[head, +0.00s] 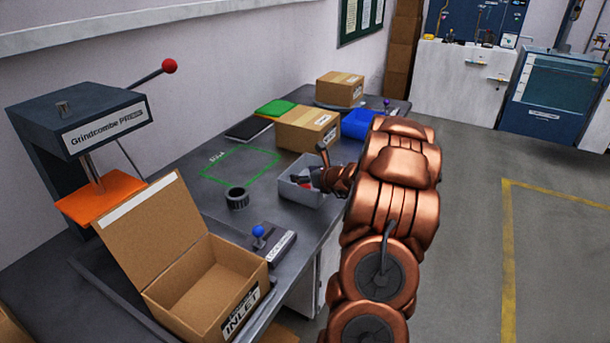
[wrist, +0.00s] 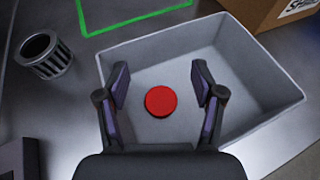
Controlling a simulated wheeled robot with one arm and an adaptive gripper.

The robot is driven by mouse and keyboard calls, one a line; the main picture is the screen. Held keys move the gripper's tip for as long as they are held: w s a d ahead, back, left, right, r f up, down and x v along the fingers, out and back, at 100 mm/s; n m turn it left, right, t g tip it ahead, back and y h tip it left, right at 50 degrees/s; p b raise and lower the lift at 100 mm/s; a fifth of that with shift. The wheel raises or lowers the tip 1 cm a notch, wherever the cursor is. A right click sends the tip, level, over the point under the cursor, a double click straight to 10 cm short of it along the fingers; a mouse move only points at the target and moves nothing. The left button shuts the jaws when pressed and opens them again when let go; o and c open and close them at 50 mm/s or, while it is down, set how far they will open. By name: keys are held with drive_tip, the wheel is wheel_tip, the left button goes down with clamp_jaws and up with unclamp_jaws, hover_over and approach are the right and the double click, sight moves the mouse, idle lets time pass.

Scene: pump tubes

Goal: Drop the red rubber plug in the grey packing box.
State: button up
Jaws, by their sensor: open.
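The red rubber plug (wrist: 161,101) is a small round red disc lying on the floor of the grey packing box (wrist: 266,66) in the wrist view. The grey box is an open rectangular bin on the bench, and it also shows in the head view (head: 300,195). My gripper (wrist: 160,88) is open over the box, with the plug showing between its two fingers and nothing gripped.
A black slotted cup (head: 237,198) stands left of the grey box. An open cardboard box marked INLET (head: 205,280) and a blue-knobbed lever block (head: 262,243) are nearer. A closed cardboard carton (head: 308,128) and a blue bin (head: 358,124) stand behind. The green-outlined patch (head: 240,166) is clear.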

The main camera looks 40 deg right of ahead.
drive_tip(key=shift+r+p, duration=0.4)
drive_tip(key=shift+r, duration=0.1)
drive_tip(key=b+v, duration=0.1)
drive_tip(key=v, duration=1.1)
